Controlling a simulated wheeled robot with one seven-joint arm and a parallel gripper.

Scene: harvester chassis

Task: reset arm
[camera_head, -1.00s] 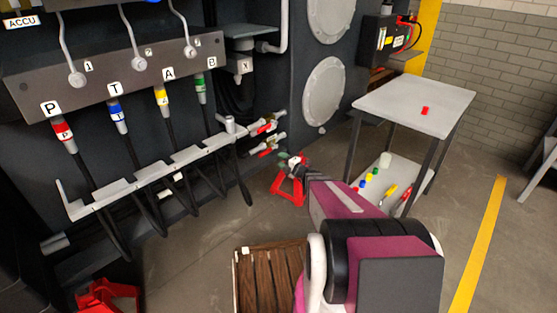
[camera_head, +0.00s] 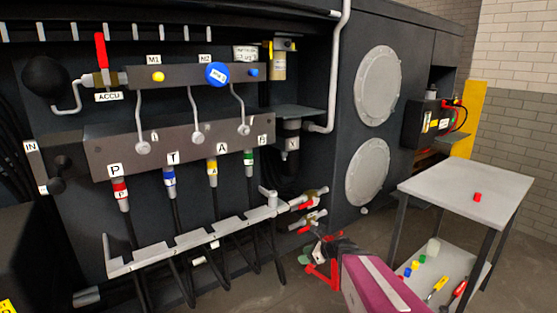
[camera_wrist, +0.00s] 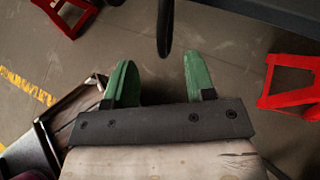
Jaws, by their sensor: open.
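My gripper (camera_head: 312,250) shows in the head view low in front of the dark machine, right of the hose rack, at the end of my magenta arm. In the wrist view its two green fingers (camera_wrist: 160,68) stand wide apart with nothing between them. A black hose (camera_wrist: 165,28) hangs just beyond the fingertips there; I cannot tell how far off it is. The floor shows below.
The grey hose rack (camera_head: 190,242) and red-handled valves (camera_head: 308,205) are left of and above my gripper. A grey table (camera_head: 465,190) with a red cap stands right.

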